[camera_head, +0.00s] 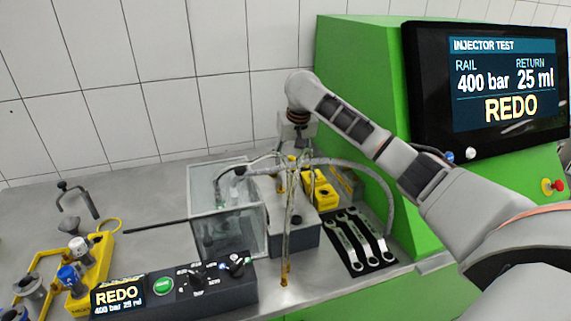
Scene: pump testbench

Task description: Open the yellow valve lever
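My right arm comes in from the right and bends down, with its gripper (295,145) over the back of the bench. Small yellow parts (292,158) show right below the gripper, among hoses and thin pipes. They may be the yellow valve lever, but they are too small and partly covered to tell. I cannot tell whether the gripper touches them, or whether its fingers are open or shut. A larger yellow block (324,192) sits just right of the pipes. My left gripper is not in view.
A clear glass box (228,222) stands left of the pipes. Wrenches lie on a black mat (340,258) at right. A control box (205,290) and yellow holder (98,262) stand in front and left. The green machine's screen (496,85) reads REDO.

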